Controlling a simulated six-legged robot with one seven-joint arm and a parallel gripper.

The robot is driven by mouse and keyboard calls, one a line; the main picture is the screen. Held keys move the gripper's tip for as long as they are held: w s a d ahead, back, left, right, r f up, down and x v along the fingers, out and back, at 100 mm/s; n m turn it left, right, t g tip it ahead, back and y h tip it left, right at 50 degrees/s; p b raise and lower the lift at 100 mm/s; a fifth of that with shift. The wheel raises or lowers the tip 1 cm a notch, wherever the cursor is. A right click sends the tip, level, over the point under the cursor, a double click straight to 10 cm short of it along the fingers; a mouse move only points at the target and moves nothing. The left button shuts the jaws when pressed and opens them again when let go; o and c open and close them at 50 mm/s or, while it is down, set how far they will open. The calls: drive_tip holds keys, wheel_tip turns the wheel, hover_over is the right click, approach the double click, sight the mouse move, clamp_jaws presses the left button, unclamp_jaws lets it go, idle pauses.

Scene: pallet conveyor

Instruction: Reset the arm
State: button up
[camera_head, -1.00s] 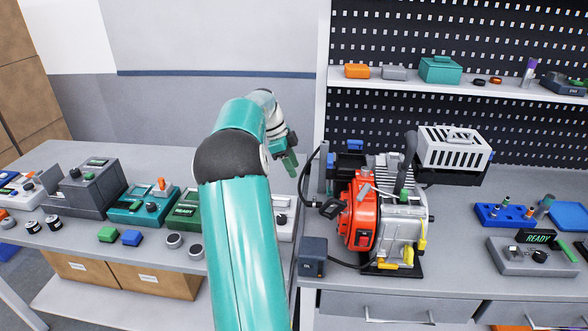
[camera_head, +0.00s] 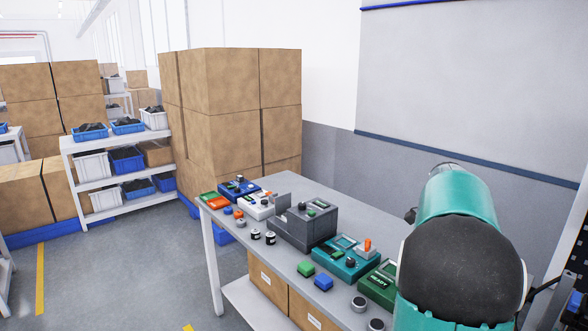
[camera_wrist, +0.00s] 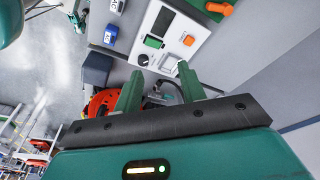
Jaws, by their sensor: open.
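My gripper (camera_wrist: 158,90) shows in the wrist view, its two green fingers apart and nothing between them. Beyond the fingertips are a white control panel (camera_wrist: 175,30) with a dark screen and knobs, and part of a red-orange machine (camera_wrist: 100,103). In the head view my teal arm fills the lower right, and its bulky joint hides the gripper.
A grey table (camera_head: 352,212) carries several devices, among them a teal box (camera_head: 345,262), a grey unit (camera_head: 303,229) and a green box (camera_head: 378,286). Stacked cartons (camera_head: 235,120) and a shelf with bins (camera_head: 100,150) stand left. Open floor (camera_head: 130,270) lies at lower left.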

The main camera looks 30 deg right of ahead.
drive_tip(key=w+a+r+n+t, duration=0.2)
drive_tip(key=a+n, duration=0.4)
drive_tip(key=a, duration=0.8)
drive_tip(key=w+a+r+n+t, duration=0.25)
drive_tip(key=a+n, duration=0.45)
drive_tip(key=a, duration=0.6)
drive_tip(key=s+a+f+n+t+y, duration=0.1)
drive_tip(key=s+a+n, duration=0.3)
drive_tip(key=a, duration=0.6)
drive_tip(key=s+a+f+n+t+y, duration=0.1)
drive_tip(key=s+a+f+n, duration=0.2)
drive_tip(key=a+n, duration=0.5)
drive_tip(key=shift+s+a+f+t, duration=0.2)
drive_tip(key=shift+s+a+t, duration=0.15)
drive_tip(key=shift+s+a, duration=0.55)
drive_tip(key=shift+c, duration=0.4)
drive_tip(key=shift+d, duration=0.25)
